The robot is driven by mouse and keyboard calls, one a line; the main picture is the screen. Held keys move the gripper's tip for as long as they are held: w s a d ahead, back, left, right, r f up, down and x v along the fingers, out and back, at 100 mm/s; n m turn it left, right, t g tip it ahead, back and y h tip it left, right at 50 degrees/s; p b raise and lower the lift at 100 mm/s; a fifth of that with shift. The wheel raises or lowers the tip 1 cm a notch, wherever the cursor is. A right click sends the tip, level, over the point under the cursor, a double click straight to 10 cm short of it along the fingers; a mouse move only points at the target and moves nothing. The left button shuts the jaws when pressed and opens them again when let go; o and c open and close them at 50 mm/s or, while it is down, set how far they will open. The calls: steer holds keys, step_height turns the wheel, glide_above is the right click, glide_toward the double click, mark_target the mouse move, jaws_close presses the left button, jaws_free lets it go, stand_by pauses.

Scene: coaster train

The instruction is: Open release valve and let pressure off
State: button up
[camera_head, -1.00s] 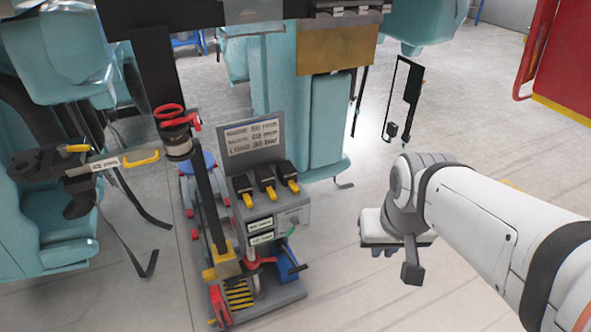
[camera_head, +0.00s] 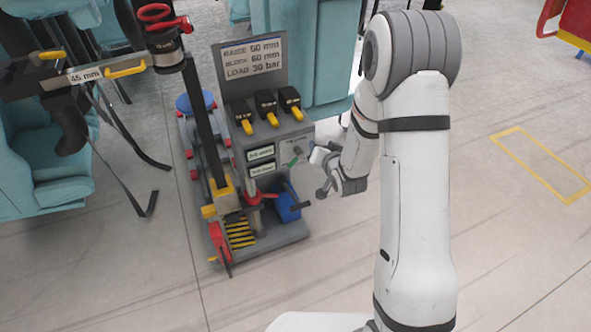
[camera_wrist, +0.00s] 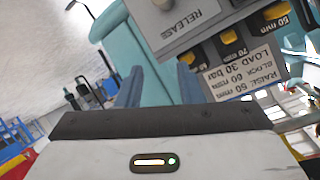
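The grey control panel (camera_head: 290,136) stands on a floor rig, left of my arm. Its right part carries a small grey knob (camera_head: 298,150) with a green piece (camera_head: 292,161) just below it. In the wrist view a pale round knob (camera_wrist: 163,4) sits at the top edge, beside the word RELEASE (camera_wrist: 188,20). My gripper (camera_head: 322,157) is close to the panel's right side. I cannot tell whether it touches the knob.
Three black switches with yellow levers (camera_head: 270,118) line the panel top, under a sign reading 50 mm, 60 mm and 30 bar (camera_head: 252,60). A blue pump box (camera_head: 284,203) sits below. Teal seats (camera_head: 315,45) stand behind.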

mark_target(294, 164)
steer(key=s+a+f+m+t+y+b, duration=0.2)
steer(key=a+f+t+y+b, duration=0.15)
steer(key=f, duration=0.85)
steer(key=x, duration=0.3)
steer(key=a+x, duration=0.1)
steer(key=x, duration=0.3)
steer(key=shift+s+f, duration=0.1)
steer(key=shift+s, duration=0.1)
steer(key=shift+c, duration=0.4)
jaws_close()
